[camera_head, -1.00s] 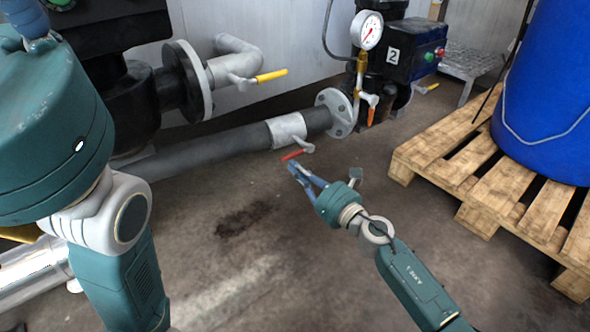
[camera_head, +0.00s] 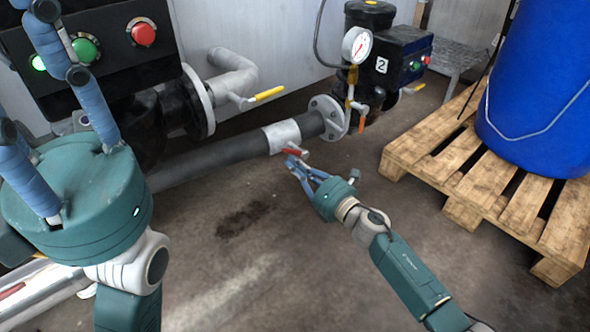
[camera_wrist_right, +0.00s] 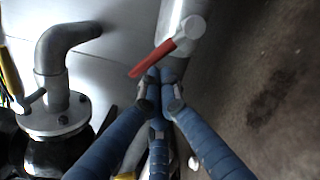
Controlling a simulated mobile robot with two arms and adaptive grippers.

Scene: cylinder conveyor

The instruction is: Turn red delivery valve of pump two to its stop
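The red lever (camera_head: 295,151) is on a valve on the grey pipe that runs to the flange of the pump marked 2 (camera_head: 381,65). In the right wrist view the lever (camera_wrist_right: 153,58) runs down-left from its pale hub (camera_wrist_right: 194,27). My right gripper (camera_head: 292,163) is at the lever. Its blue fingers converge, and the fingertips (camera_wrist_right: 160,78) look close together right beside the lever; whether they touch it is unclear. My left gripper (camera_head: 45,115) is at the left, with its fingers apart and pointing up, partly out of frame.
A yellow-handled valve (camera_head: 265,94) is on the upper pipe. A pressure gauge (camera_head: 357,45) and an orange lever (camera_head: 363,125) are beside the pump. A wooden pallet (camera_head: 395,165) with a blue drum (camera_head: 535,95) stands at the right. The floor (camera_head: 240,270) in front is clear.

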